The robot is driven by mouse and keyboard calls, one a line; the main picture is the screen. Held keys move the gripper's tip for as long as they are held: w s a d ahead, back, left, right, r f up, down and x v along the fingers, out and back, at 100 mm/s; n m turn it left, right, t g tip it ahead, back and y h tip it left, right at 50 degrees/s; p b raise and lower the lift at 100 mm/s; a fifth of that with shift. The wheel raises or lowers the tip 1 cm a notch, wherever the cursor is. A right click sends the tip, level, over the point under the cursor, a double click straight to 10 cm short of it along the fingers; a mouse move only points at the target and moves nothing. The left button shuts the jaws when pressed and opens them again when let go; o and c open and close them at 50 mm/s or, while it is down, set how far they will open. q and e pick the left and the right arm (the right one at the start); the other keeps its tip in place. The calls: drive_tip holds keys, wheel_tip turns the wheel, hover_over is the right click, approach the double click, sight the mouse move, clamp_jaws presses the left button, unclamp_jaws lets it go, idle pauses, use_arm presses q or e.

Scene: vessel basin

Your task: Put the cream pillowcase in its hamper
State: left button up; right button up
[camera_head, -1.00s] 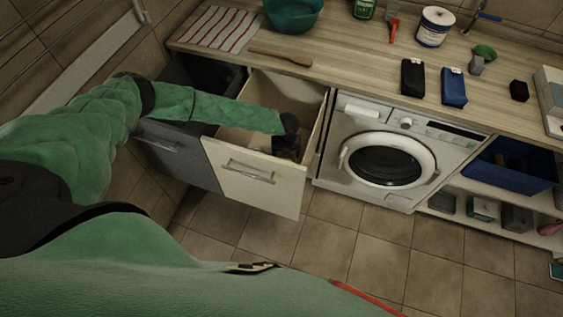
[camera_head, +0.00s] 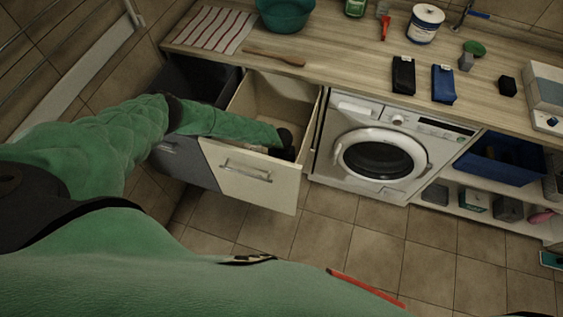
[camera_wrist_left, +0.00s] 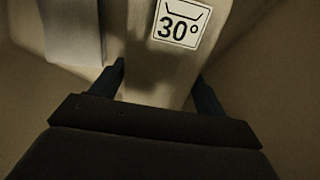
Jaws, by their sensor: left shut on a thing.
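The cream pull-out hamper (camera_head: 250,178) stands open under the counter, left of the washing machine. My left gripper (camera_head: 281,150) reaches down inside it near its right side; the head view hides the fingertips. In the left wrist view, my left gripper (camera_wrist_left: 160,88) has a finger on either side of a cream cloth with a white 30° label, the pillowcase (camera_wrist_left: 152,72), and is shut on it. The hamper's pale inner walls surround it in that view. My right gripper is not in view.
A dark grey hamper (camera_head: 183,160) is open just left of the cream one. A pale grey folded thing (camera_wrist_left: 72,32) lies beside the pillowcase. The washing machine (camera_head: 375,150) stands to the right; a wooden spoon (camera_head: 274,57) lies on the counter above.

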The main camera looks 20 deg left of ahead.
use_arm(q)
drive_tip(key=shift+f, duration=0.35)
drive_tip(key=shift+f+b, duration=0.25)
drive_tip(key=shift+b, duration=0.1)
drive_tip(key=o, duration=1.1)
